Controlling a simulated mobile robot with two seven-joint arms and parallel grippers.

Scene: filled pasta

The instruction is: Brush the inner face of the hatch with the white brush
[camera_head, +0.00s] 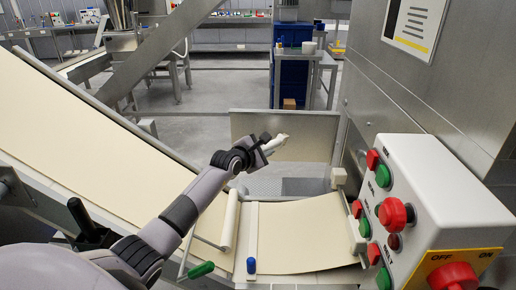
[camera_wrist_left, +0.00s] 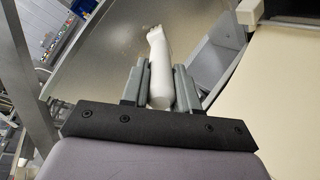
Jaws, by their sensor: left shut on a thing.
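The hatch (camera_head: 312,130) appears to be the flat metal panel standing upright beyond the dough belt in the head view. My left gripper (camera_head: 264,150) is in front of its left part. It is shut on the white brush (camera_head: 275,144), whose far end overlaps the panel in the picture; I cannot tell whether they touch. In the left wrist view, the grey fingers of my left gripper (camera_wrist_left: 160,88) clasp the brush's thick white handle (camera_wrist_left: 159,65), and its narrower tip points away. A broad beige-grey surface (camera_wrist_left: 105,55) lies behind it, probably the hatch. My right gripper is not in view.
A sheet of dough (camera_head: 300,235) lies on the belt below, with a white roller (camera_head: 230,220) and a green handle (camera_head: 201,270) beside it. A control box (camera_head: 430,185) with red and green buttons stands close on the right. Floor shows behind the panel.

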